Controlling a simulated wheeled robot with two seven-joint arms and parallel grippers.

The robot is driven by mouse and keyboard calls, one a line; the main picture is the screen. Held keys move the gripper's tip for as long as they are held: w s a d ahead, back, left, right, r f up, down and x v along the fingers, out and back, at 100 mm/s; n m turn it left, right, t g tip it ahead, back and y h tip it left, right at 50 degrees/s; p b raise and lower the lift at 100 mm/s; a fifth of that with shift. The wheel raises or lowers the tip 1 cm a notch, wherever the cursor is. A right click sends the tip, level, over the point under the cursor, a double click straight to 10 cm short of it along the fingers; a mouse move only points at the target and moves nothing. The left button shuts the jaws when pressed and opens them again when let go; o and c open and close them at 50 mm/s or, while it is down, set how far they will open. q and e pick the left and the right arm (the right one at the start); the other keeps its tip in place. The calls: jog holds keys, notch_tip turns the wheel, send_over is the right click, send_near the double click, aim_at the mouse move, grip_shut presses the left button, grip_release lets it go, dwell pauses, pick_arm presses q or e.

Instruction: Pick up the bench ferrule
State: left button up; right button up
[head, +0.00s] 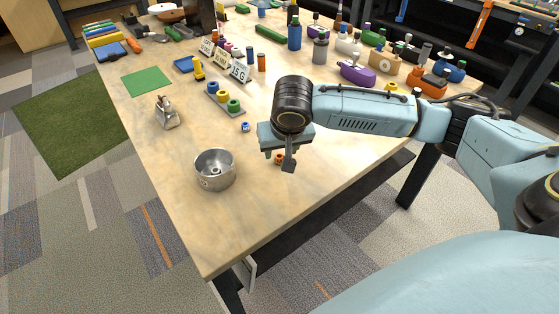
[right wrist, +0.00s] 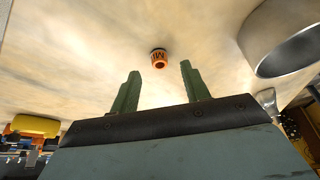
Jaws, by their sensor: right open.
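A small orange ferrule (head: 278,158) with a dark-marked pale band sits on the bare tabletop, partly hidden by my right gripper in the head view. In the right wrist view the ferrule (right wrist: 158,60) shows beyond the gap between the fingertips, roughly centred, with its hollow end visible. My right gripper (head: 283,163) is over the table close to it. Its two green fingers (right wrist: 159,72) are apart with nothing between them. I cannot tell the exact height above the table. My left gripper is not in view.
A round metal bowl (head: 214,170) stands left of my right gripper. A small blue-and-white ball (head: 245,127), a grey rack with coloured rings (head: 225,99) and a metal weight-like object (head: 166,113) lie farther back. Several bottles and holders crowd the far right.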

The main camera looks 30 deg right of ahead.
aim_at(280, 154)
jog(key=x, duration=0.3)
jog(key=shift+r+b, duration=0.1)
jog(key=shift+b, duration=0.2)
jog(key=shift+w+f, duration=0.1)
jog(key=shift+f, duration=0.15)
jog(key=c, duration=1)
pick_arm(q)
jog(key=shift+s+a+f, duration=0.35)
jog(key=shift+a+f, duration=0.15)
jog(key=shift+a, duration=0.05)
pick_arm(e)
grip_shut()
